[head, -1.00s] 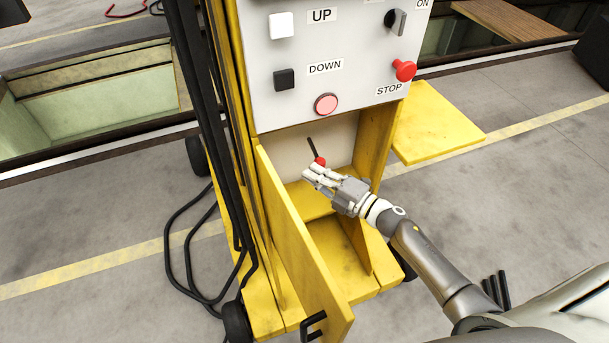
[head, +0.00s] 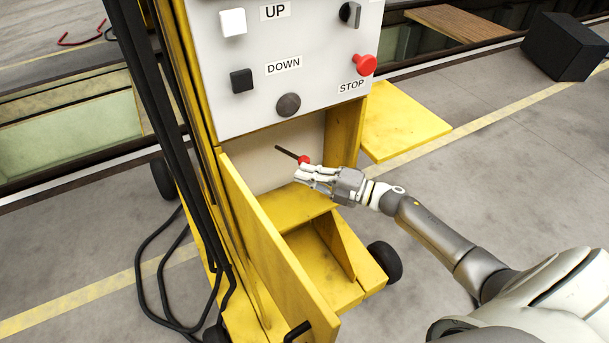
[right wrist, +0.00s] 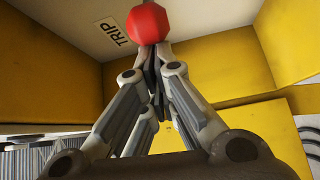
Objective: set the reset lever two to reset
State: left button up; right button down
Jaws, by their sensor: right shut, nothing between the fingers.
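The reset lever is a dark rod (head: 287,152) with a red knob (head: 303,160), inside the yellow recess below the control panel. In the head view it slants from upper left to lower right, knob at the right end. My right gripper (head: 299,173) is shut and empty, its fingertips just below the knob. In the right wrist view the red knob (right wrist: 147,23) is right at the shut fingertips (right wrist: 153,55) and seems to touch them. A "TRIP" label (right wrist: 112,31) shows left of the knob. My left gripper is not in view.
The white panel (head: 245,108) above carries UP and DOWN buttons, a red STOP knob (head: 364,65) and a dark round lamp (head: 288,104). A yellow door (head: 270,245) stands open left of the recess. Black cables (head: 150,265) hang at the left.

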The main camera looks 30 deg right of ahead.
jog(key=shift+w+d+r+h, duration=0.2)
jog(key=shift+d+h, duration=0.1)
jog(key=shift+d, duration=0.25)
jog(key=v, duration=1.1)
jog(key=shift+s+f, duration=0.35)
jog(key=shift+s, duration=0.15)
jog(key=shift+a, duration=0.1)
